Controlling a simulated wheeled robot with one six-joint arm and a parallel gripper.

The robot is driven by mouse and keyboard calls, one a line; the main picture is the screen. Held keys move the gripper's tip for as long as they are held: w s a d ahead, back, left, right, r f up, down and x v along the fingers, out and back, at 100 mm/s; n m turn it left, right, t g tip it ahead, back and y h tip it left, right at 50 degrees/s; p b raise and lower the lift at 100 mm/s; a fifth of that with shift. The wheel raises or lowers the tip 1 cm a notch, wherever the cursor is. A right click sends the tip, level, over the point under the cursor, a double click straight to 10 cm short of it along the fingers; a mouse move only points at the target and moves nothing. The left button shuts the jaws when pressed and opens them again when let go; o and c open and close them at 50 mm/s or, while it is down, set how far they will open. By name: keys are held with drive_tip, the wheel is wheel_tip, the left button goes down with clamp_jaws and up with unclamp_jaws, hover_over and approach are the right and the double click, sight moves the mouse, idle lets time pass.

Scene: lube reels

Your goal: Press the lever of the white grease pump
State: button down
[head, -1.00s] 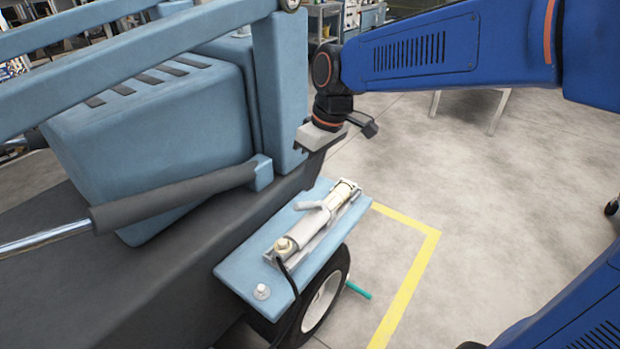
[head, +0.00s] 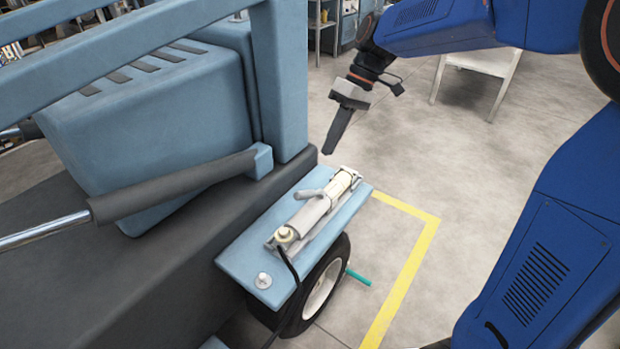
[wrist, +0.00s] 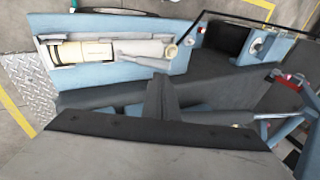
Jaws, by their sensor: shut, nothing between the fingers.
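The white grease pump (head: 313,213) lies along a light-blue plate (head: 240,260) over the cart's wheel. Its short grey-white lever (head: 310,193) sticks out from the barrel's upper side, toward the left. In the wrist view the pump (wrist: 85,51) lies at the upper left, with its lever (wrist: 140,61) along the near side of the barrel. My gripper (head: 328,151) is shut and empty, tilted downward, just above and beyond the far end of the pump, apart from it. In the wrist view my dark fingers (wrist: 159,78) point toward the plate area, below and right of the lever.
The blue cart body (head: 150,130) and its upright post (head: 280,80) stand left of my gripper. A padded handle (head: 170,190) crosses in front. A black hose (head: 292,270) runs from the pump's near end. Open floor (head: 480,160) lies to the right.

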sight(305, 191)
drive_tip(key=shift+w+d+r+g+y, duration=0.2)
drive_tip(key=shift+w+d+r+y, duration=0.15)
drive_tip(key=shift+w+d, duration=0.25)
drive_tip(key=shift+w+d+r+g+y, duration=0.2)
drive_tip(key=shift+w+d+r+y, duration=0.2)
drive_tip(key=shift+w, duration=0.2)
drive_tip(key=shift+f, duration=0.2)
drive_tip(key=x, duration=1.4)
drive_tip(key=shift+d, duration=0.15)
drive_tip(key=shift+s, duration=0.1)
